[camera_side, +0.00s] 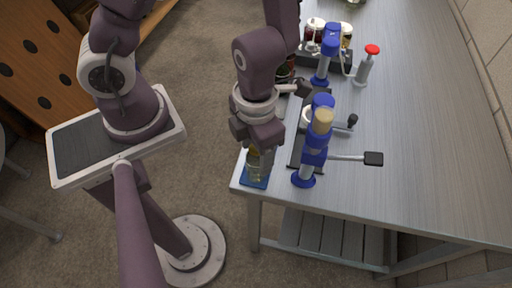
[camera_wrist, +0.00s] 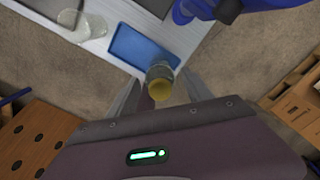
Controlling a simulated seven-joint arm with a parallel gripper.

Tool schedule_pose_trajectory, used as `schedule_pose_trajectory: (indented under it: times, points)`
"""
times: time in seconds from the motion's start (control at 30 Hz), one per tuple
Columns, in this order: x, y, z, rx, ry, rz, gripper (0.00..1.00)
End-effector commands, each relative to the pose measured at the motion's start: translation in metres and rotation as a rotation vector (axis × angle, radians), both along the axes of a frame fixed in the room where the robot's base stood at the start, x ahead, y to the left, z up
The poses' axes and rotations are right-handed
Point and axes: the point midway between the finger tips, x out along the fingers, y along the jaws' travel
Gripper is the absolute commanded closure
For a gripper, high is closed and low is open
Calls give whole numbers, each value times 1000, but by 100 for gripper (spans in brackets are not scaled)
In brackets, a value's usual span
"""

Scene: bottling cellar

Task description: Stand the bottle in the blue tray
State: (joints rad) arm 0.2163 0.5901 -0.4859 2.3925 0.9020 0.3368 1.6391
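The bottle (camera_side: 254,164) is a small clear one with a yellowish look. It appears upright at the blue tray (camera_side: 249,184), on the table's near left corner. In the wrist view the bottle's yellow top (camera_wrist: 159,89) faces me, and its body overlaps a corner of the blue tray (camera_wrist: 138,47). My gripper (camera_side: 260,158) points down over the bottle.
A blue lever device (camera_side: 314,150) with a side handle stands just right of the tray, on a dark base. Another blue device (camera_side: 327,55), a red-topped bottle (camera_side: 367,65) and a dark rack of jars stand farther back. The table's right side is clear.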

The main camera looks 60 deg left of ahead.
Motion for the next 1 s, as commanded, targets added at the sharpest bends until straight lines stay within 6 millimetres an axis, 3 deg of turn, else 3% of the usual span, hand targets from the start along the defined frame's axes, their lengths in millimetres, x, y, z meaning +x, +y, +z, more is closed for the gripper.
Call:
schedule_pose_trajectory:
  times: [0.37, 0.47, 0.8, 1.0]
  points:
    - [1, 0, 5, -1, -2, 4, 37]
    - [2, 0, 18, -2, -5, 7, 37]
    - [1, 1, 101, 0, -4, 8, 37]
    - [0, 1, 121, 2, -2, 9, 37]
